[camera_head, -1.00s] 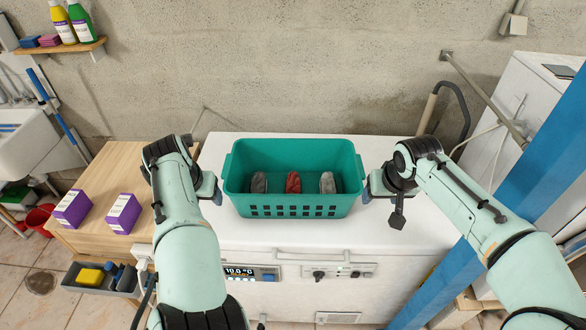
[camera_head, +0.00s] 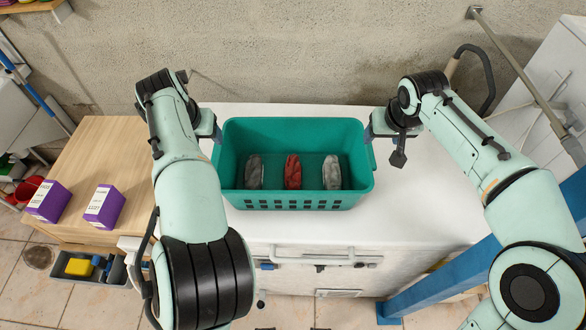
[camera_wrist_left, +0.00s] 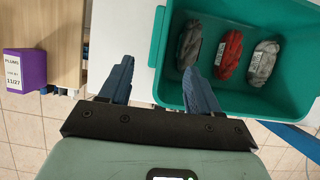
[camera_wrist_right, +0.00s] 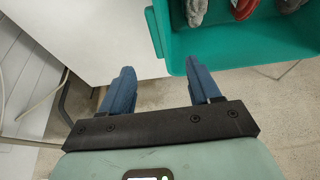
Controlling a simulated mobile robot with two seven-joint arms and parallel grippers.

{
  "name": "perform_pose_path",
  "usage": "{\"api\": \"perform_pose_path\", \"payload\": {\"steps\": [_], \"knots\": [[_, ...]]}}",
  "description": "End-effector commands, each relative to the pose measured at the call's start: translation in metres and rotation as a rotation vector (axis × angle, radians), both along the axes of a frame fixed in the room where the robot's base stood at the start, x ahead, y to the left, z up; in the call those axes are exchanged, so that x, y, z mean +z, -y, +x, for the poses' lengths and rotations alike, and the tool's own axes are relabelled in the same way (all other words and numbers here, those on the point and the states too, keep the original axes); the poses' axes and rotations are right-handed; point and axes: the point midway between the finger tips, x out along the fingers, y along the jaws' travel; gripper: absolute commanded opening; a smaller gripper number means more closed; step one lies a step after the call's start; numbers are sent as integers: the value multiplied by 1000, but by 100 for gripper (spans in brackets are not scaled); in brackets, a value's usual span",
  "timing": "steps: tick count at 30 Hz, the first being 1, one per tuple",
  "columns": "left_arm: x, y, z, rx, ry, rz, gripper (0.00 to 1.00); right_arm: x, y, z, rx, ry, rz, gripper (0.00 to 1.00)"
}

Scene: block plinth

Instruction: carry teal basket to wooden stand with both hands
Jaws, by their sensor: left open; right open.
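The teal basket (camera_head: 293,203) stands upright on a white surface, holding a dark grey bundle (camera_head: 254,171), a red bundle (camera_head: 293,171) and a light grey bundle (camera_head: 332,172). My left gripper (camera_head: 213,136) is open at the basket's left end; in the left wrist view its fingers (camera_wrist_left: 158,68) appear on either side of the rim. My right gripper (camera_head: 371,132) is open at the right end; in the right wrist view its fingers (camera_wrist_right: 158,72) lie around the line of the handle end. Contact cannot be told. The wooden stand (camera_head: 112,150) is left of the white unit.
Two purple boxes (camera_head: 48,201) (camera_head: 104,206) sit on the stand's front part; its back part is clear. A small bin (camera_head: 90,268) with a yellow item hangs at its front. A concrete wall closes the back.

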Motion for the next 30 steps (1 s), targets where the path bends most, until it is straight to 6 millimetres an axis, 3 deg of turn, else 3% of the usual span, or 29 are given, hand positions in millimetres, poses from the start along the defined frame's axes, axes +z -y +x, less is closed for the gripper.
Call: {"api": "perform_pose_path", "payload": {"steps": [5, 18, 24, 30], "knots": [[-20, 0, 8, 2, -4, 0, 62, -21, 1, 8, 0, -4, -1, 62], [-97, -1, 39, 3, -3, 2, 62, -98, 1, 39, 0, -4, -1, 62], [-116, 0, 48, 0, -1, 1, 62, -116, 1, 48, 0, -2, -1, 62], [-121, 0, 50, 0, 0, 1, 62, -122, 1, 50, 0, 0, 0, 62]]}}
